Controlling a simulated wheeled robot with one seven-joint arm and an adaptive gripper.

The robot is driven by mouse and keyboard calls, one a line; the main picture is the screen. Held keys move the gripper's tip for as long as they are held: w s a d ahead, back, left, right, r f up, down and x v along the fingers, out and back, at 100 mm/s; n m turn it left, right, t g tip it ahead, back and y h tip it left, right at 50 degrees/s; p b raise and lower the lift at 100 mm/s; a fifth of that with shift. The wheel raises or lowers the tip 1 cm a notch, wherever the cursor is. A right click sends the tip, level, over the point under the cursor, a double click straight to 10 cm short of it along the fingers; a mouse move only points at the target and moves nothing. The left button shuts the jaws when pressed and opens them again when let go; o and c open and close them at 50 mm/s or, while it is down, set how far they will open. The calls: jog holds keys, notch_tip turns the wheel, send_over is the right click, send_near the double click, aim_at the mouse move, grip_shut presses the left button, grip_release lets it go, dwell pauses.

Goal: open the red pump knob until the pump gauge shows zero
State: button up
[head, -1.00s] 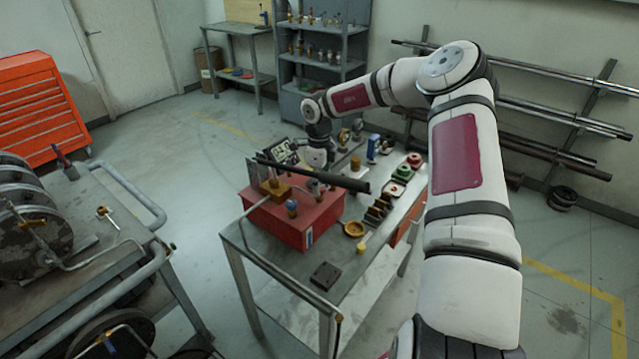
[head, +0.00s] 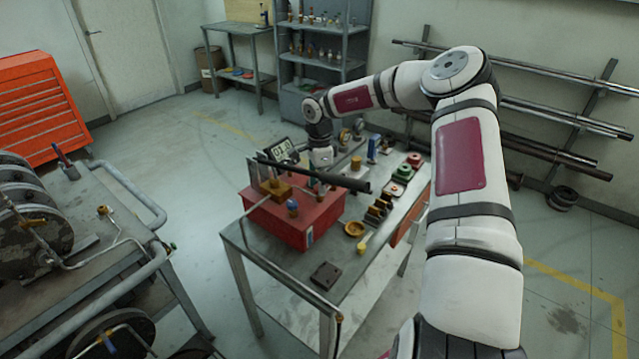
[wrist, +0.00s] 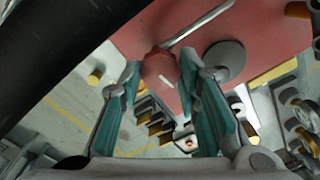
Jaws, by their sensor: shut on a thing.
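The red pump (head: 285,228) stands on a grey metal table, with a long black handle (head: 325,176) across its top. The red pump knob (wrist: 158,68) shows in the wrist view, between the teal fingers of my gripper (wrist: 160,78), which is shut on it. The pump gauge (head: 281,151) is a small display behind the pump, left of my wrist. Its digits are too small to read surely.
The black handle crosses close to my gripper in the wrist view. A cart with railings stands at left.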

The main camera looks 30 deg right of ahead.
jog(key=shift+s, duration=0.1)
dwell(0.3)
jog(key=o, duration=1.1)
jog(key=shift+o, duration=0.2)
notch_tip(320, 180, up, 12)
